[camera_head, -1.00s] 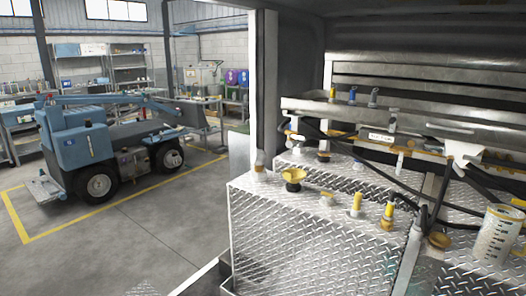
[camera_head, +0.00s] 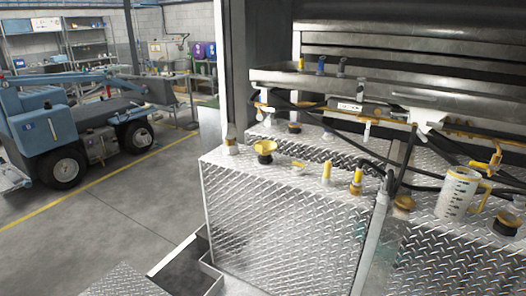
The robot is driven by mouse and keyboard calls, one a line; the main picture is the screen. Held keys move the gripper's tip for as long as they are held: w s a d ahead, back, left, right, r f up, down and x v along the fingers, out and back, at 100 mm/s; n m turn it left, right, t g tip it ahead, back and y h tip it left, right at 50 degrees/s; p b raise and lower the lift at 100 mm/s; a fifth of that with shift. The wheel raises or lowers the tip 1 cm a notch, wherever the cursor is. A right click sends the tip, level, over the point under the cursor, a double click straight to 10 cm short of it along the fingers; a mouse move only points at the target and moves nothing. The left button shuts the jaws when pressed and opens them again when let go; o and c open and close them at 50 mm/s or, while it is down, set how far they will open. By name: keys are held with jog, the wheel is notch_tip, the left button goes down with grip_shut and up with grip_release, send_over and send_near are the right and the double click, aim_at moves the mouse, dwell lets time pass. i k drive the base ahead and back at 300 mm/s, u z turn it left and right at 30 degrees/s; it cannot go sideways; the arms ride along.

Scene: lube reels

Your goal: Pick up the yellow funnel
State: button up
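The yellow funnel (camera_head: 265,148) stands on the top of a diamond-plate metal box (camera_head: 285,215), near its back left edge. Its wide yellow mouth faces up, and a dark part shows below it. Nothing covers it in this view. My gripper does not show in the head view.
Beside the funnel stand a capped fitting (camera_head: 231,146) and two yellow-topped fittings (camera_head: 356,181). A measuring jug (camera_head: 458,192) stands to the right. Black hoses (camera_head: 345,146) and a metal shelf (camera_head: 350,88) lie behind. Open floor (camera_head: 130,205) lies left, with a blue vehicle (camera_head: 62,130) beyond.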

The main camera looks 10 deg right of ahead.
aim_at(265, 147)
jog(key=z, duration=1.1)
jog(key=k, duration=0.1)
jog(key=u, duration=2.75)
jog(key=i, duration=0.6)
jog(key=z, duration=0.65)
jog(key=i, duration=0.5)
jog(key=u, duration=0.15)
